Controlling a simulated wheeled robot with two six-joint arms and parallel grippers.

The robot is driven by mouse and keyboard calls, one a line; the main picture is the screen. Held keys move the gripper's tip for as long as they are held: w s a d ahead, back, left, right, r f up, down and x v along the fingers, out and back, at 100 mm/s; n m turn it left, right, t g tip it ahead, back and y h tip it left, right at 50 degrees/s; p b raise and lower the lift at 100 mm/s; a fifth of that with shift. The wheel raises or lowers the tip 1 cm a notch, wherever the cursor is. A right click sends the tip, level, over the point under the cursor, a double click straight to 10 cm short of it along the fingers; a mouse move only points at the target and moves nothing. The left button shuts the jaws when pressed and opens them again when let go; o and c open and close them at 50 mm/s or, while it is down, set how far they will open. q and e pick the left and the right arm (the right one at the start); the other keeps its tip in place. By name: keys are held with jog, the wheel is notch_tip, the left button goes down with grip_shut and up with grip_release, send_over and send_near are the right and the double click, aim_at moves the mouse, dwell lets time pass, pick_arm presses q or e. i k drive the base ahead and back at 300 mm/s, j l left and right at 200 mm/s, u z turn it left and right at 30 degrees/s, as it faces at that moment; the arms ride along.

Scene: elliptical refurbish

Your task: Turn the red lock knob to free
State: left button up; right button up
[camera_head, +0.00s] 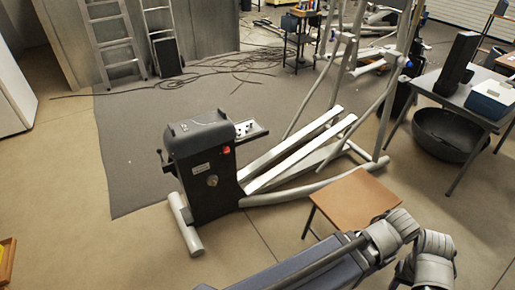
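A grey and black elliptical machine (205,178) stands in the middle of the view, with two long pale pedal rails running back to the upper right. A small red part (226,150), which looks like the red lock knob, sits on the upper right side of its dark housing. It is too small to tell which way it is turned. A small panel with knobs or buttons (244,129) sticks out above it. Neither of my grippers shows in this view.
A brown-topped stool or small table (352,200) stands right of the machine. A padded bench (300,272) with grey rollers fills the lower right. A table (458,95) stands at the right over a black tub (449,136).

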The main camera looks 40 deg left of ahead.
aim_at(226, 150)
jog(key=u, duration=1.2)
